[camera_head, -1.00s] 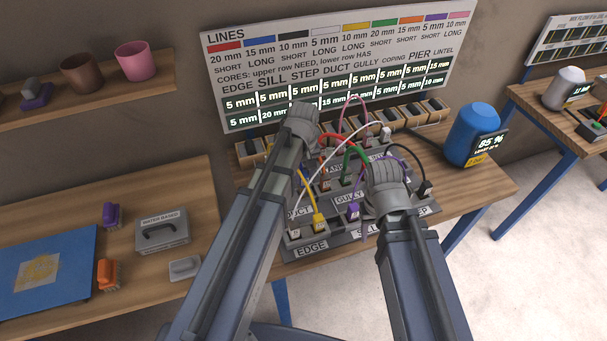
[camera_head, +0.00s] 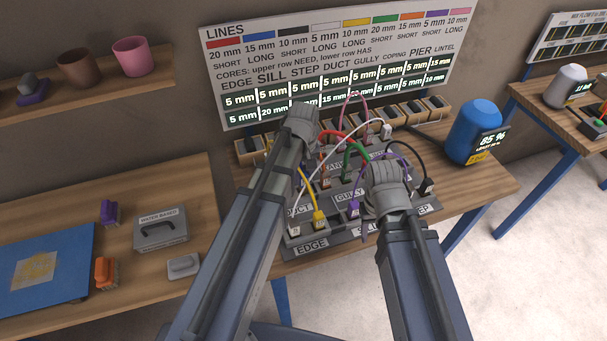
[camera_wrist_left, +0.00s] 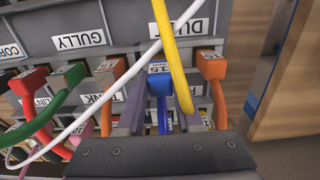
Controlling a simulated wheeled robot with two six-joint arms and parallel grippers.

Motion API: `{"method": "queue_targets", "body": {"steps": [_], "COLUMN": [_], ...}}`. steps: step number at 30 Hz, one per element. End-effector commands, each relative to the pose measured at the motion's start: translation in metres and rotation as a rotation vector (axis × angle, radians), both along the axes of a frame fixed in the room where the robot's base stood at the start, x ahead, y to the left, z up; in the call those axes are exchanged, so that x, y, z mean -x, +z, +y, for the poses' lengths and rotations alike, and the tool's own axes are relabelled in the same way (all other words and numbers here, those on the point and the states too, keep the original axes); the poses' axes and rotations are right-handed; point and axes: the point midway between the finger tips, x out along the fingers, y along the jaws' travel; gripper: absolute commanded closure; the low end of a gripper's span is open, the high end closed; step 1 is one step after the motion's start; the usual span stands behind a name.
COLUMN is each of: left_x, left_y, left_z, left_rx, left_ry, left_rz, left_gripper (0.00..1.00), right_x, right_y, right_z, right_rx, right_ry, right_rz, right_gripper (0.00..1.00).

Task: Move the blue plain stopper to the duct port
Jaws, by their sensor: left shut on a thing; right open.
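In the left wrist view, my left gripper (camera_wrist_left: 163,106) is shut on a blue plug-like piece (camera_wrist_left: 160,82), which I take for the blue stopper; its top carries a small tag and a blue cord shows between the fingers. A yellow cord crosses in front of it. The DUCT label (camera_wrist_left: 189,20) is just beyond, partly covered by the yellow and white cords. In the head view the DUCT label (camera_head: 299,210) is at the left of the grey port panel (camera_head: 345,238). The left jaws are hidden behind my left arm there. My right gripper (camera_head: 384,186) is open over the panel's right part, its fingertips largely hidden.
Several coloured cords loop over the panel, including a yellow plug (camera_head: 319,219) and an orange plug (camera_wrist_left: 211,66) right of the blue piece. A blue canister (camera_head: 475,130) stands right. A grey case (camera_head: 160,232) lies on the left table.

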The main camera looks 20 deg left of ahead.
Motion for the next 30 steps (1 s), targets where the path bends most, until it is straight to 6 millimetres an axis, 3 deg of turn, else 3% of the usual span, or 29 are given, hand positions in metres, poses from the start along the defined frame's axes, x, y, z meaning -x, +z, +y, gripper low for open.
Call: {"method": "queue_targets", "body": {"steps": [30], "left_x": [0.0], "left_y": [-0.025], "left_z": [0.0], "left_rx": [0.0], "left_ry": [0.0], "left_rz": [0.0], "left_gripper": [1.0], "right_x": [0.0], "right_y": [-0.026], "right_z": [0.0], "right_rx": [0.0], "right_ry": [0.0], "right_rz": [0.0], "right_gripper": [0.5]}}
